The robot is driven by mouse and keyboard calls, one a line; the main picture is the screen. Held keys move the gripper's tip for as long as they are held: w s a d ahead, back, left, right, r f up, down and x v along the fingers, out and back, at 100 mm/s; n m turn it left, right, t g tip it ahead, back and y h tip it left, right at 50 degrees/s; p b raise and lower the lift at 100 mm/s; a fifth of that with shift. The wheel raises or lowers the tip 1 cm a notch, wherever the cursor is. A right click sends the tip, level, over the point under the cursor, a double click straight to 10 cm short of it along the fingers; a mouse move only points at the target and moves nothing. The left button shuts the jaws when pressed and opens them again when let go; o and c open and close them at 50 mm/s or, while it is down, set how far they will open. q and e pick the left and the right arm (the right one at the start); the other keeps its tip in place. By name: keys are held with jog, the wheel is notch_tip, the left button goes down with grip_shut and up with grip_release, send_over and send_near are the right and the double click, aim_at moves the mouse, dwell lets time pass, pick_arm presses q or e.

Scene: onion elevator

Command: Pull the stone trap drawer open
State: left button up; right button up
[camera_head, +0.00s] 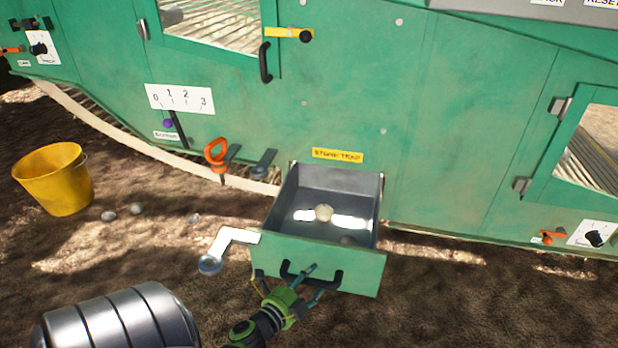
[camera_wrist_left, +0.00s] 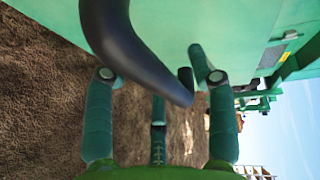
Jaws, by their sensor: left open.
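The stone trap drawer (camera_head: 367,268) is a grey metal box with a green front, standing out from the green machine below the yellow "STONE TRAP" label (camera_head: 337,155). A pale round stone (camera_head: 323,212) lies inside; a darker lump is partly hidden behind the front. The black drawer handle (camera_head: 292,275) crosses the front, and it looms large in the left wrist view (camera_wrist_left: 122,45). My left gripper (camera_head: 314,281) is open at the handle, its fingers spread on either side; in the wrist view (camera_wrist_left: 160,78) I cannot tell whether they touch it. My right gripper is out of view.
A yellow bucket (camera_head: 55,180) and a few loose stones (camera_head: 109,215) are on the soil at left. The ground right of the drawer is clear.

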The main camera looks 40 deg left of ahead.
pick_arm(q)
jog(key=v, duration=1.2)
